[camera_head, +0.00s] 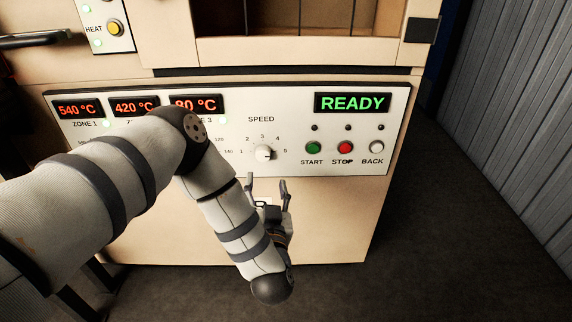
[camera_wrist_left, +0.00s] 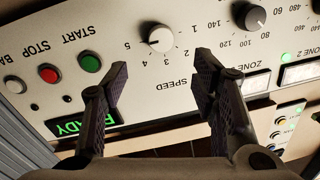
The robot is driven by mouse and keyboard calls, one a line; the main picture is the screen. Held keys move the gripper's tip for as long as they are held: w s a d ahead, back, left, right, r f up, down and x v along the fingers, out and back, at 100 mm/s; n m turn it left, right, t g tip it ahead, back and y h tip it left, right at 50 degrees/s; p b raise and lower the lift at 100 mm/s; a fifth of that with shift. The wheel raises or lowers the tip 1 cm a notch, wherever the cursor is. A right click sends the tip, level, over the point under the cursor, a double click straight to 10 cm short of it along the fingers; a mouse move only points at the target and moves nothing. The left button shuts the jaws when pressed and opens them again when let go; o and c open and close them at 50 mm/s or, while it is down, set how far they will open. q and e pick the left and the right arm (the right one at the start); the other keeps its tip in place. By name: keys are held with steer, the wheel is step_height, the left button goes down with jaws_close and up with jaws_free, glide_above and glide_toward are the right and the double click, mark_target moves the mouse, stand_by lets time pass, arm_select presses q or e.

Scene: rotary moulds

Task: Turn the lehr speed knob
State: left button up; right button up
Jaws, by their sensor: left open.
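The speed knob (camera_head: 263,153) is a small white round knob on the white control panel, under the label SPEED, with a scale from 1 to 5. It also shows in the left wrist view (camera_wrist_left: 160,38), upside down, where its dark pointer mark is toward 5. My left gripper (camera_head: 267,183) is open and empty, just below the knob in the head view. In the left wrist view its two fingers (camera_wrist_left: 161,68) stand apart, with the knob beyond the gap between their tips. The fingers appear clear of the knob. My right gripper is in neither view.
Start (camera_head: 313,148), stop (camera_head: 345,147) and back (camera_head: 376,147) buttons sit right of the knob. A green READY display (camera_head: 352,103) is above them. A dark knob (camera_wrist_left: 250,17) shows in the wrist view. My left arm covers part of the zone controls.

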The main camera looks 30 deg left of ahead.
mark_target(263, 157)
arm_select(q)
steer(key=b+x, duration=0.1)
steer(key=x, duration=0.9)
steer(key=shift+w+a, duration=0.2)
steer(key=shift+a, duration=0.1)
steer(key=c, duration=1.2)
